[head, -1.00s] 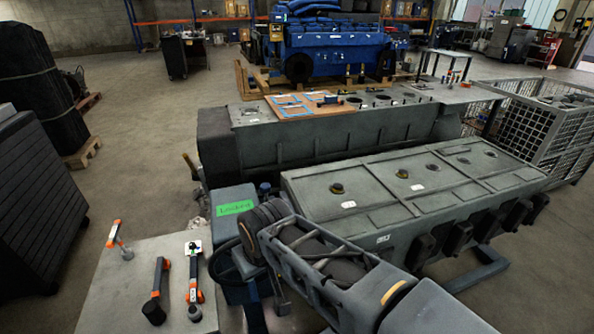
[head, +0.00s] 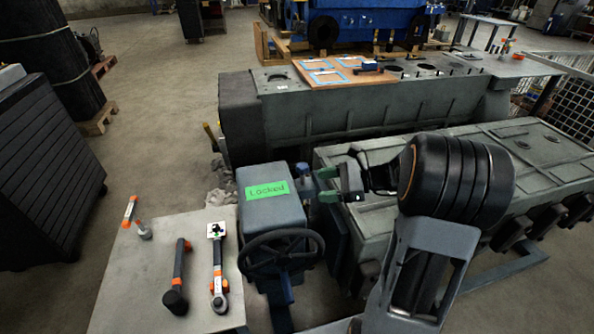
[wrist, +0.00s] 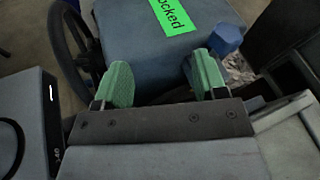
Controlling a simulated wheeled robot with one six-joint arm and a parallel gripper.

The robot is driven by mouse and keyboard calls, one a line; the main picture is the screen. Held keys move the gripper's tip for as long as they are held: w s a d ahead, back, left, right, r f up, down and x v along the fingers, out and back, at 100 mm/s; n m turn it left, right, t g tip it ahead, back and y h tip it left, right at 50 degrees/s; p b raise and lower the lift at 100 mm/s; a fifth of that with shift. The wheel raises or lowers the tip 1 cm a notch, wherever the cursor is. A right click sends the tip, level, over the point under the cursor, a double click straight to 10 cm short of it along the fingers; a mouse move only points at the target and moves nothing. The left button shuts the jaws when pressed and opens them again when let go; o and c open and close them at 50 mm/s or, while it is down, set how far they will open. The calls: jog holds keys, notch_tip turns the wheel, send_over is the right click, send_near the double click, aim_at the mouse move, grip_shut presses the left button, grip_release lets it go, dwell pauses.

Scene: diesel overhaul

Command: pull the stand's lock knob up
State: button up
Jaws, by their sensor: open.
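The stand's gearbox (head: 262,209) is a blue-grey box with a green label (head: 267,190) reading "Locked". A small blue knob (head: 303,171), which looks like the lock knob, stands at the box's right side. In the wrist view the knob (wrist: 228,38) shows beyond and right of the right fingertip, beside the box. My gripper (head: 328,185) has green fingertips and is open and empty. It is just right of the knob in the head view, its fingers pointing toward the box. The fingertips also show in the wrist view (wrist: 163,77), apart from the knob.
A black handwheel (head: 281,255) is on the box's near side. A grey table (head: 135,285) at the left holds several tools, including a mallet (head: 177,280) and a ratchet (head: 218,272). A large grey engine part (head: 545,160) lies to the right, with an engine block (head: 370,115) behind.

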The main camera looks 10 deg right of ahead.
aim_at(298, 164)
jog(key=w+d+f+m+t+y, duration=0.1)
jog(key=w+d+m+t, duration=0.3)
jog(key=d+m, duration=0.15)
jog(key=shift+n+t, duration=0.25)
jog(key=shift+t, duration=0.05)
jog(key=x, duration=1.2)
jog(key=shift+w+a+f+p, duration=0.15)
jog(key=shift+w+a+p, duration=0.05)
jog(key=shift+a+p, duration=0.15)
jog(key=shift+c, duration=0.2)
grip_shut()
notch_tip(298, 164, up, 4)
jog(key=p, duration=0.2)
jog(key=shift+p, duration=0.3)
jog(key=shift+d, duration=0.1)
jog(key=shift+c, duration=1.4)
grip_release()
jog(key=o, duration=0.3)
